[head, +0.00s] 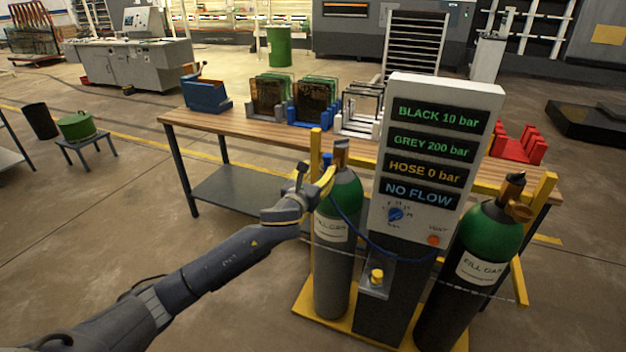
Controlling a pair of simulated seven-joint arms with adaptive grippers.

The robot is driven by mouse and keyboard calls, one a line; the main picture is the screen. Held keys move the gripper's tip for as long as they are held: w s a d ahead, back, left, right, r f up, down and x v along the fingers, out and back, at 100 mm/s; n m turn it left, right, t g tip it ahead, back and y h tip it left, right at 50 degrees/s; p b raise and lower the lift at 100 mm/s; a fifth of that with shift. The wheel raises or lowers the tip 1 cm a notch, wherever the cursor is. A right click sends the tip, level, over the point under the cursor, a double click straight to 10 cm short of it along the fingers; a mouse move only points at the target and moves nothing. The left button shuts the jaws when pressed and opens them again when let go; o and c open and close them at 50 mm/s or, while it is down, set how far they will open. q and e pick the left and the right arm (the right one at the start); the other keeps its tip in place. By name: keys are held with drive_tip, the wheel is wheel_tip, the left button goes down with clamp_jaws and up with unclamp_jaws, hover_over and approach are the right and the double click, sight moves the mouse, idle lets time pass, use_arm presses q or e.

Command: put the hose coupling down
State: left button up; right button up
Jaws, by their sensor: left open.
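My left gripper (322,182) is at the neck of the left gas cylinder (335,250), which is green on top and grey below. It is open. A small blue part (327,160) shows just above the fingers, beside the cylinder's brown valve (341,152); I cannot tell whether it is the hose coupling or whether it touches the fingers. A thin blue hose (375,246) runs from near the gripper, sagging across the panel's front to its right side. A yellow fitting (376,276) sits on a grey bracket (377,291) below the panel. My right gripper is not in view.
The grey panel (478,98) reads black 10 bar, grey 200 bar, hose 0 bar, no flow. A black cylinder with green top (447,300) stands right of it. Both stand on a yellow base (304,300). A wooden workbench (240,126) with racks is behind; open floor lies left.

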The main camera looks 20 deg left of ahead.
use_arm(q)
drive_tip(key=s+a+f+n+g, duration=0.1)
drive_tip(key=f+n, duration=0.2)
drive_tip(key=f, duration=0.6)
drive_tip(key=s+a+f+n+g+y, duration=0.1)
drive_tip(key=s+a+f+n+g, duration=0.15)
drive_tip(key=f, duration=0.65)
drive_tip(key=s+a+f+n+g, duration=0.1)
drive_tip(key=f+n, duration=0.3)
drive_tip(key=f, duration=0.4)
drive_tip(key=s+a+f+n+g, duration=0.15)
drive_tip(key=s+f+n, duration=0.4)
drive_tip(key=f, duration=0.75)
drive_tip(key=s+a+f+n+g, duration=0.1)
drive_tip(key=s+f+n+g, duration=0.2)
drive_tip(key=s+f, duration=0.75)
drive_tip(key=s+d+f+n+g, duration=0.1)
drive_tip(key=s+f+n+g, duration=0.3)
drive_tip(key=s+f, duration=1.05)
drive_tip(key=s+d+f+n+g, duration=0.1)
drive_tip(key=s+f+n, duration=0.6)
drive_tip(key=s+f, duration=0.7)
drive_tip(key=s+d+n+g, duration=0.2)
drive_tip(key=s+d+n, duration=0.1)
drive_tip(key=s, duration=1.7)
drive_tip(key=shift+s+f+n+g, duration=0.3)
drive_tip(key=shift+n, duration=0.3)
drive_tip(key=shift+w+d, duration=0.1)
drive_tip(key=shift+d, duration=0.05)
